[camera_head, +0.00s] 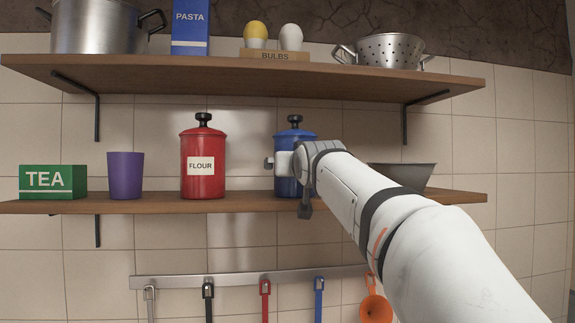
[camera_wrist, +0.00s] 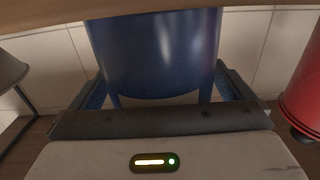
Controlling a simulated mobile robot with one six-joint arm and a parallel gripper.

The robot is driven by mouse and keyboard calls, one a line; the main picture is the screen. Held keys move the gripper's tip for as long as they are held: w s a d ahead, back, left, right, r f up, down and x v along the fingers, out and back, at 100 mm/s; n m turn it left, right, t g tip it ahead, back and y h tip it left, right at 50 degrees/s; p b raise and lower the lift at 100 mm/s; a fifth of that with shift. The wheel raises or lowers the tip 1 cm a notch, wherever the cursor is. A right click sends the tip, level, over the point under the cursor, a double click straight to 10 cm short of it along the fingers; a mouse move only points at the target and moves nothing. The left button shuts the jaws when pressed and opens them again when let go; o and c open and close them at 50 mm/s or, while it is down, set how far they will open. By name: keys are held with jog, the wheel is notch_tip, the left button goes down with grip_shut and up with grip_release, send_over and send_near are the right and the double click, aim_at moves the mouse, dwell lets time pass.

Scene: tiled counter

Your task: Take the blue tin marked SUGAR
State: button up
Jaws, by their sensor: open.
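The blue tin (camera_head: 287,186) stands upright on the lower shelf, right of the red FLOUR tin (camera_head: 203,176). Its dark-knobbed lid shows above my gripper (camera_head: 285,165), which covers part of its front. The red tin (camera_wrist: 305,95) shows at the right edge of that upside-down view.
The lower shelf (camera_head: 160,206) also bears a green TEA box (camera_head: 52,182), a purple cup (camera_head: 125,176) and a grey bowl (camera_head: 402,177) close right of my gripper. The upper shelf (camera_head: 180,73) hangs above the tins. Utensils hang from a rail (camera_head: 235,279) below.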

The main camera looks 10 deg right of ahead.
jog(key=shift+s, duration=0.15)
jog(key=shift+c, duration=0.8)
jog(key=c, duration=1.1)
jog(key=shift+r+b, duration=0.2)
jog(key=shift+b, duration=0.1)
